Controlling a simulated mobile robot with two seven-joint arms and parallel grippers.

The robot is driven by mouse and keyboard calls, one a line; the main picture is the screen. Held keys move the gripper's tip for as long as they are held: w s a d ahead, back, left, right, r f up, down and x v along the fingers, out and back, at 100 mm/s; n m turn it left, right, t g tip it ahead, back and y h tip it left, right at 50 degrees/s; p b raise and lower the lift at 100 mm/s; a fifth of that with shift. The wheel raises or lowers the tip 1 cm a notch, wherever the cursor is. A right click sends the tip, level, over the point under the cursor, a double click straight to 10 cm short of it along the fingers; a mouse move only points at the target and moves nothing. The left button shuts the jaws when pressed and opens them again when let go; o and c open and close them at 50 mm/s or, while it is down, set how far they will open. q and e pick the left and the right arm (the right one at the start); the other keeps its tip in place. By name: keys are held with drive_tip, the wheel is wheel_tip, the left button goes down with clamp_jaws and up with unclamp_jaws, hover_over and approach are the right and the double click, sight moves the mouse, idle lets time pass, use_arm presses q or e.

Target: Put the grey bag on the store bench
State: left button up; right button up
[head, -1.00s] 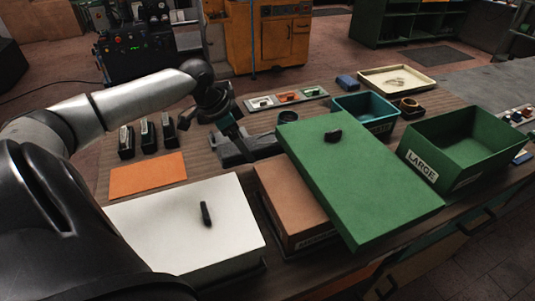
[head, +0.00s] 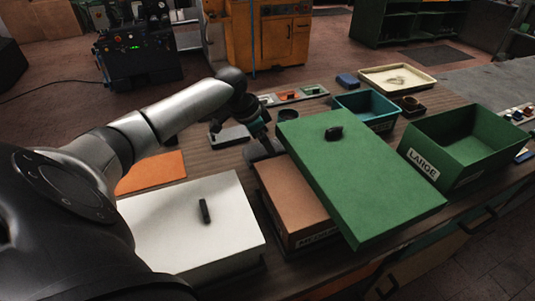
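I cannot make out a grey bag for certain. My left arm reaches in from the left, and its gripper (head: 262,138) points down over the bench (head: 205,160), just left of the green lid. Its fingertips are too small and dark to tell whether they are open or shut. A flat grey piece (head: 230,136) lies on the bench behind the wrist, partly hidden by the arm. My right gripper is not in view. No surface is clearly marked as the store bench; a grey top (head: 490,88) shows at the right back.
A green lid (head: 365,180) lies tilted over a brown box (head: 290,200). A white-lidded box (head: 165,225) stands front left, near an orange sheet (head: 158,170). A green LARGE box (head: 455,165), teal bin (head: 365,108) and cream tray (head: 397,80) stand to the right.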

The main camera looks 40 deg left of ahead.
use_arm(q)
wheel_tip(320, 180, down, 4)
drive_tip(key=shift+r, duration=0.2)
drive_tip(key=o, duration=1.2)
drive_tip(key=p+v, duration=0.1)
drive_tip(key=v, duration=1.1)
drive_tip(key=shift+r, duration=0.1)
